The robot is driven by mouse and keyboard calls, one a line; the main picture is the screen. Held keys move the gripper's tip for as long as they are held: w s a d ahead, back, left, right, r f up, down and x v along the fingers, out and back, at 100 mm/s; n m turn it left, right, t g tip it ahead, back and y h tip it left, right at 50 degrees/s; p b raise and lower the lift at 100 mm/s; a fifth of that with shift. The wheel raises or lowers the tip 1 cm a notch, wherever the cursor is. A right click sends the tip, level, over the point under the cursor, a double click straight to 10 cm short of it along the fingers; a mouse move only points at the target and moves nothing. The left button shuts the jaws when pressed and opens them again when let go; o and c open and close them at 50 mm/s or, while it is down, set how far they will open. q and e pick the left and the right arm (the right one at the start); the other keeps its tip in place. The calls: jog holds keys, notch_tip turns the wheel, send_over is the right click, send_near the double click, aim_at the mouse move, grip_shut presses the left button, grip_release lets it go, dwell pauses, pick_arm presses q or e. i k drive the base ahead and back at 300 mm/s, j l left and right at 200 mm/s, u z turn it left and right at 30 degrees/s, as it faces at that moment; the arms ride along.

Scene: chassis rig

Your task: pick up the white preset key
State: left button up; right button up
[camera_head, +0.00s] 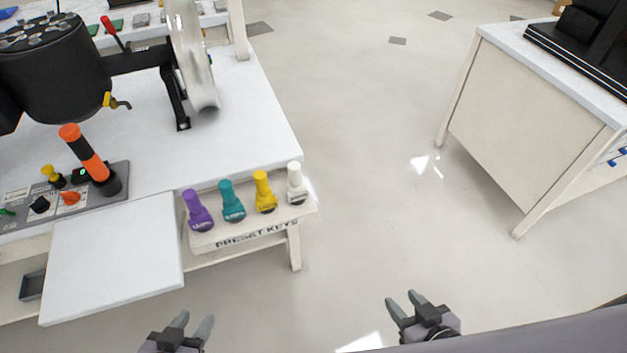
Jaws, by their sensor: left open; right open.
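The white preset key (295,184) stands upright at the right end of a row on a small shelf marked "PRESET KEYS" (257,234). To its left stand the yellow key (264,191), the teal key (232,201) and the purple key (197,211). My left gripper (192,325) is open and empty at the bottom edge, below and left of the shelf. My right gripper (404,300) is open and empty over the floor, below and right of the white key. Both grippers are well apart from the keys.
A white table (240,130) carries a black drum machine (55,70) and a control panel (115,182) with an orange-black handle (85,152). A white flat board (115,255) juts out left of the shelf. Another table (525,115) stands at right. Open floor lies between.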

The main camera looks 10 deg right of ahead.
aim_at(297, 193)
jog(key=i+l, duration=0.1)
jog(key=l, duration=0.8)
jog(key=i+l, duration=0.1)
jog(key=l, duration=0.8)
